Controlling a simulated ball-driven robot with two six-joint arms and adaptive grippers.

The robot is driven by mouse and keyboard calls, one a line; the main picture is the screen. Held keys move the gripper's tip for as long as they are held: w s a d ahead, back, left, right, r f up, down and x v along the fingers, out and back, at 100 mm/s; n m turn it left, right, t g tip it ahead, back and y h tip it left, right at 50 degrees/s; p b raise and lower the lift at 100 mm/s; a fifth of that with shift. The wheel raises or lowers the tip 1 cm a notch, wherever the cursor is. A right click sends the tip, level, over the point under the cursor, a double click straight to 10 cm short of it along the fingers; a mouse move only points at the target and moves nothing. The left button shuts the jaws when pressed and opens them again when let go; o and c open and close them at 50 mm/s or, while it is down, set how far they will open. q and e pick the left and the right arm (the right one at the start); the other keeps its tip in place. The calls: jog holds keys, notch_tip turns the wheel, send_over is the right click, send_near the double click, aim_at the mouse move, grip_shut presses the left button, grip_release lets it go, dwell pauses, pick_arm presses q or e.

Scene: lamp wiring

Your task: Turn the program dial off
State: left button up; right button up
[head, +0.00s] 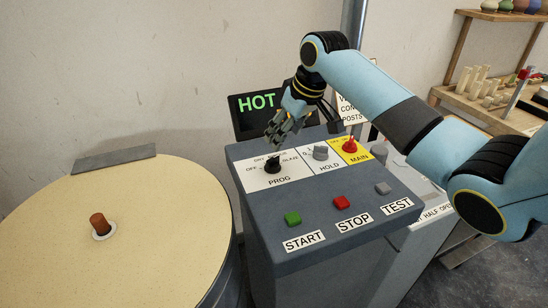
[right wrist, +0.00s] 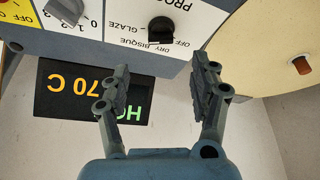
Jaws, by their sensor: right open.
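The black program dial (head: 273,165) sits on a white PROG panel on top of the grey control box. In the right wrist view the dial (right wrist: 161,31) shows upside down, with OFF, GLAZE, BISQUE and DRY around it. I cannot tell clearly which label it points to. My right gripper (head: 279,139) is above and just behind the dial in the head view. In the right wrist view it (right wrist: 160,66) is open and empty, its two fingers apart, with the dial beyond the gap between the tips. My left gripper is not in view.
A grey HOLD knob (head: 320,153) and a red MAIN switch (head: 350,147) are right of the dial. Green START (head: 292,219), red STOP (head: 341,202) and grey TEST (head: 383,188) buttons are in front. A HOT display (right wrist: 85,92) stands behind. A round kiln lid (head: 60,230) is left.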

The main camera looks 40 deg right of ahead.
aim_at(274, 159)
jog(key=x, duration=1)
jog(key=shift+f, duration=0.25)
jog(key=c, duration=1.1)
jog(key=shift+c, duration=0.2)
